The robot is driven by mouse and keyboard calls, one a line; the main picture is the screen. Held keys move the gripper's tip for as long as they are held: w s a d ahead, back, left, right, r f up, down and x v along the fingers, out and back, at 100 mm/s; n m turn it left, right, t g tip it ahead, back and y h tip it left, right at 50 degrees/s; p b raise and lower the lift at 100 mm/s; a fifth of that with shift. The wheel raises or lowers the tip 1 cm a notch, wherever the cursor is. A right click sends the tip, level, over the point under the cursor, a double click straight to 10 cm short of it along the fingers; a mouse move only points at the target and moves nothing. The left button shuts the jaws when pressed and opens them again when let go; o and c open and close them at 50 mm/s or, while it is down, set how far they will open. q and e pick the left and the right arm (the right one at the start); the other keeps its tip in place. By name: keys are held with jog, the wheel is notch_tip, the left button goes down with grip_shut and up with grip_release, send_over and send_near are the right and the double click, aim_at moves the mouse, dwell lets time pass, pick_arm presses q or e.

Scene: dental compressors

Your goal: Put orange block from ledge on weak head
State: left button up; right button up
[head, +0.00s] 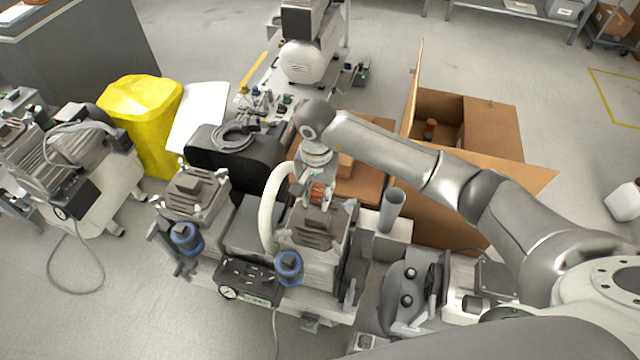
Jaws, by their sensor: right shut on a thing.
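An orange block (318,191) is between the fingers of my right gripper (317,198). The gripper is shut on it and points down over the right compressor head (313,232). The block is just above or at the top of that head; I cannot tell whether it touches. The left compressor head (193,192) of the same unit has a bare top. No marking shows which head is the weak one. My left gripper is out of view.
An open cardboard box (500,130) stands right of the compressor unit. A grey cup (391,210) stands close beside the right head. A yellow bin (143,110) and another compressor (95,165) are at the left. A white hose (270,205) curves near the gripper.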

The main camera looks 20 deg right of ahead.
aim_at(317, 203)
jog(key=shift+s+a+f, duration=0.2)
jog(key=shift+s+f, duration=0.1)
jog(key=shift+f, duration=0.1)
notch_tip(317, 203, down, 4)
jog(key=shift+w+d+f+b, duration=0.1)
jog(key=shift+b, duration=0.95)
jog(key=shift+w+f+b, duration=0.1)
jog(key=shift+f+b, duration=0.35)
jog(key=shift+b, duration=0.2)
jog(key=shift+f+b, duration=0.25)
jog(key=shift+b, duration=0.7)
dwell(0.5)
jog(key=o, duration=1.4)
jog(key=shift+r, duration=0.1)
jog(key=shift+r+p, duration=1.65)
jog(key=shift+r, duration=1.8)
